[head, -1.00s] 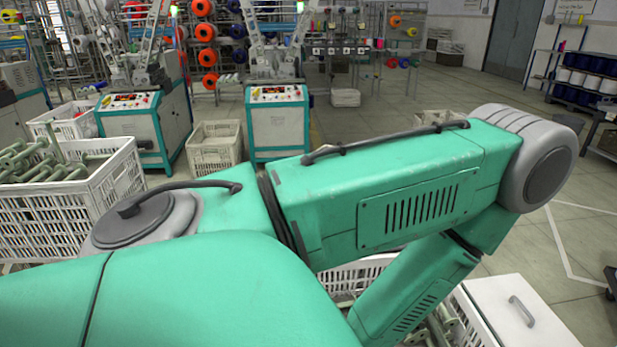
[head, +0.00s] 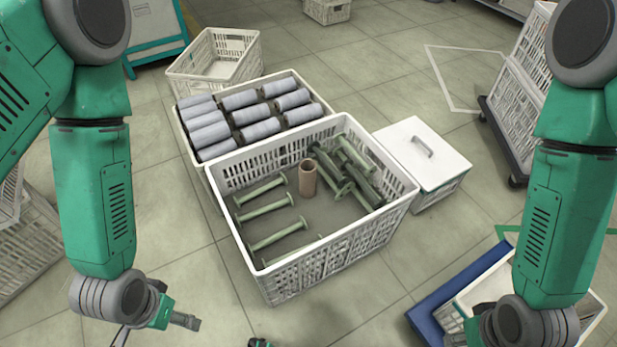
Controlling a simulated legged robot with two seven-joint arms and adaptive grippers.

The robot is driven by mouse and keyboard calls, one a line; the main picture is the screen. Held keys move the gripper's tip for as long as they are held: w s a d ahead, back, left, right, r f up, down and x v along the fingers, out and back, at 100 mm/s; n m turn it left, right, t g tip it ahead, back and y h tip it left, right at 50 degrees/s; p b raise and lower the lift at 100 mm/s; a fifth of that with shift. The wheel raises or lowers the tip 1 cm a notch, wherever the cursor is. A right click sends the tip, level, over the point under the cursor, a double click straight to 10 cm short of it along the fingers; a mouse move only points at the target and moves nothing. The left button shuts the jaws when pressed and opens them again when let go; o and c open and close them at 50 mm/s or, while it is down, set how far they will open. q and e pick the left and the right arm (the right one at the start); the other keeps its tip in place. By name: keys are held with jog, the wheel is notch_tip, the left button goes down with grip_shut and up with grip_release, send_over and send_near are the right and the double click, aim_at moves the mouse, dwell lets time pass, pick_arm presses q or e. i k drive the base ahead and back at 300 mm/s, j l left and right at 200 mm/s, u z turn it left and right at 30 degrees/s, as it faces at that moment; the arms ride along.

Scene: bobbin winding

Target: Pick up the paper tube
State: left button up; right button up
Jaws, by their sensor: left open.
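The paper tube (head: 308,179) is brown and stands upright inside a white slatted crate (head: 283,290), near the middle, among green bobbins. Its top opening faces up and nothing covers it. My left gripper (head: 160,318) is open at the lower left, outside the crate and well apart from the tube; its lower part is cut by the frame edge. My right arm comes down at the right, and only its wrist (head: 525,322) and a bit of the gripper show at the bottom edge, with the fingers out of sight.
Several green bobbins (head: 278,236) lie left of the tube, and more are piled (head: 352,170) at its right. A crate of grey wound spools (head: 250,115) adjoins behind. A white lidded box (head: 423,150) stands right of the crate. A blue-edged container (head: 440,300) is near my right arm.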

aim_at(307, 167)
jog(key=l+u, duration=0.4)
jog(key=i+z, duration=0.15)
jog(key=z, duration=0.3)
jog(key=i+z, duration=0.15)
jog(key=z, duration=0.3)
jog(key=i+j+z, duration=0.1)
jog(key=z, duration=0.35)
